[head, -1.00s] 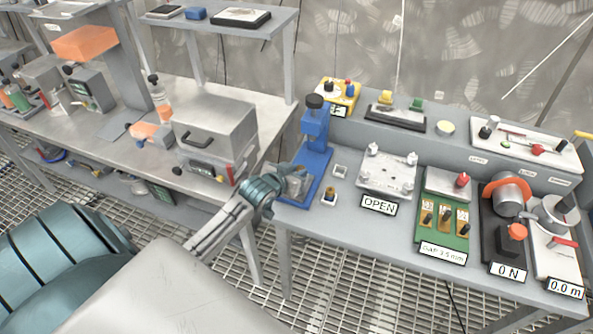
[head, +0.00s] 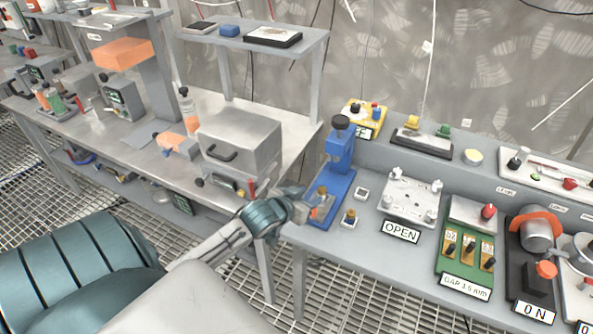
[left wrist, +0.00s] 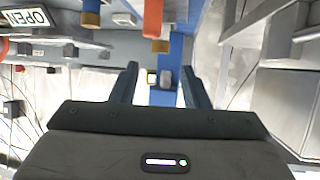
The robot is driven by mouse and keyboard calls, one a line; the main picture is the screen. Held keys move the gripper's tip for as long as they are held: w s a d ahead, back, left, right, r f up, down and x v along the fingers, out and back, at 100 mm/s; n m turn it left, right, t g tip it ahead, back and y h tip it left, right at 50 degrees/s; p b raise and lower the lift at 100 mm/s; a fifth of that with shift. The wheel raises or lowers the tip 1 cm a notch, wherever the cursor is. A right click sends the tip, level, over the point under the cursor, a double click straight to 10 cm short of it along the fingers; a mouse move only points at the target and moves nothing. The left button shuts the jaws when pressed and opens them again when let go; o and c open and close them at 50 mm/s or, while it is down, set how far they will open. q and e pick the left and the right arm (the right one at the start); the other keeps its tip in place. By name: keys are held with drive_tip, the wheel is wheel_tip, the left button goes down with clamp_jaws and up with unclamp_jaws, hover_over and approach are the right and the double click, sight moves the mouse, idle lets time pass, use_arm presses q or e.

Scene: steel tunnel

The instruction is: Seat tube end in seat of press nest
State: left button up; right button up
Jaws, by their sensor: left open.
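The blue press (head: 341,150) with a black knob stands at the left end of the near bench; its column also shows in the left wrist view (left wrist: 175,50). A small orange and brass piece (head: 321,192) shows at the press base, partly hidden by my gripper; I cannot tell whether it sits in the nest. An orange piece with a brass end (left wrist: 153,22) shows in the left wrist view. A small brass and blue piece (head: 349,218) stands right of the press. My left gripper (head: 310,207) is open beside the press base; its fingers (left wrist: 160,85) show nothing clearly held between them.
A white clamp plate (head: 411,200) with an OPEN label (head: 401,231) lies right of the press. A green gauge block (head: 466,250) stands farther right. A grey metal box (head: 240,143) is on the left bench. A gap with floor grating separates the benches.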

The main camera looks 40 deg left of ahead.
use_arm(q)
drive_tip(key=shift+v, duration=2.85)
use_arm(e)
drive_tip(key=shift+d+f, duration=0.2)
drive_tip(key=shift+d, duration=0.1)
